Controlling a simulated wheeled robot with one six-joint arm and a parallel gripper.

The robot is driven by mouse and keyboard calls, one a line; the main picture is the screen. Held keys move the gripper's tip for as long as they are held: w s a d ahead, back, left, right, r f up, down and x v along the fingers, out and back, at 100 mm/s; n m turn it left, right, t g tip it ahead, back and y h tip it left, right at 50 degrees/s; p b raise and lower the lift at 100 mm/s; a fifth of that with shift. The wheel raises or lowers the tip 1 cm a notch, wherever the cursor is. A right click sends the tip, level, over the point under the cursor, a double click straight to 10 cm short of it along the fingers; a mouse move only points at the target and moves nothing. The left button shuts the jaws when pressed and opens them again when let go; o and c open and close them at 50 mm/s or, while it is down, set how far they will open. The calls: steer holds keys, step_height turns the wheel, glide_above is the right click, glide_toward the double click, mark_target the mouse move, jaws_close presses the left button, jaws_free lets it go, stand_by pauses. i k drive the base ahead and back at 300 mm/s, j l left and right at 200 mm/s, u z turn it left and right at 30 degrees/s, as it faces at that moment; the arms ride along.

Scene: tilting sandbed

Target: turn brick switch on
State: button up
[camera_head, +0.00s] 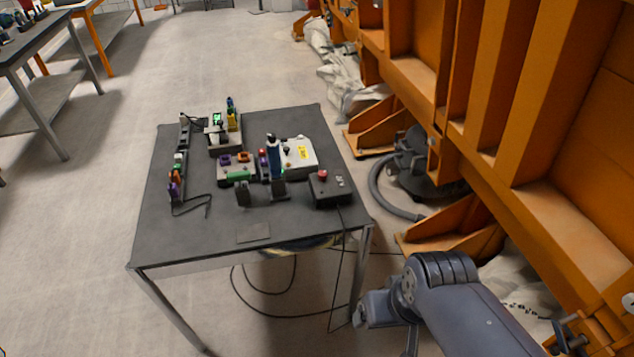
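Several small coloured devices stand on a dark grey table (190,235). A grey block (236,168) in the middle carries purple, orange and green brick-like parts. I cannot tell which part is the brick switch, or whether it is on or off. A tall dark blue piece (274,155) stands just right of that block. My arm comes in from the lower right, and its joints show right of the table's near leg, apart from the tabletop. No gripper fingers can be made out.
A dark control box (328,188) with a red button and a cable sits at the table's right side. A white box (299,156) with a yellow label is behind it. A large orange steel frame (480,100) stands at right. The table's front is mostly clear. Cables lie beneath.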

mark_target(322, 173)
steer(key=i+j+z, duration=0.1)
steer(key=i+z, duration=0.2)
steer(key=i, duration=0.15)
steer(key=i+j+z, duration=0.3)
steer(key=i, duration=0.15)
